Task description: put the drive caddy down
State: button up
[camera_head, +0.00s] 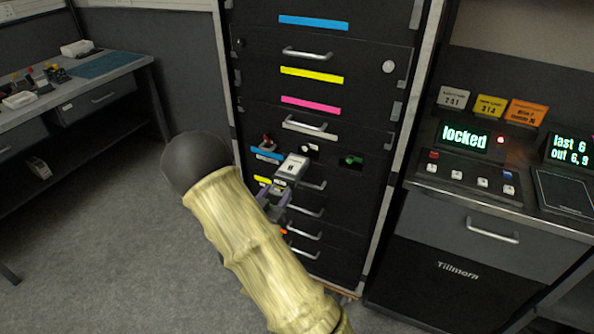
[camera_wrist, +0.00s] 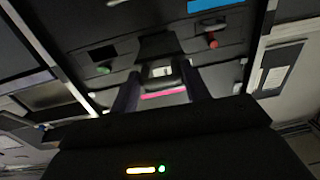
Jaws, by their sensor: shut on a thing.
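The drive caddy (camera_head: 293,166) is a small light-grey box with a white label, in front of the black rack's middle rows in the head view. My gripper (camera_head: 279,191) is shut on its near end. My forearm and the fingers hide part of the rack front below the caddy. I cannot tell whether the caddy touches the rack.
The black rack (camera_head: 330,55) has several handled drawers, coloured strips, a red knob (camera_head: 267,140) and a green knob (camera_head: 351,160). At right is a console with a "locked" display (camera_head: 464,136). At left a workbench (camera_head: 110,72) carries small items and a teal mat. Grey floor lies clear between.

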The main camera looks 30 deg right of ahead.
jog(key=a+r+n+t+y+p, duration=0.1)
jog(key=p, duration=0.1)
jog(key=n+t+y+p, duration=0.1)
jog(key=p, duration=0.2)
jog(key=shift+w+a+r, duration=0.25)
jog(key=shift+a+r, duration=0.1)
jog(key=shift+r, duration=0.05)
jog(key=s+a+r+n+t+y+p, duration=0.1)
jog(key=a+n+t+y+p, duration=0.3)
jog(key=y+p, duration=0.7)
jog(key=s+a+n+p, duration=0.1)
jog(key=a+n+p, duration=0.1)
jog(key=n+p, duration=0.1)
jog(key=shift+a+r+n+y, duration=0.2)
jog(key=shift+a+n+y, duration=0.1)
jog(key=shift+n, duration=0.1)
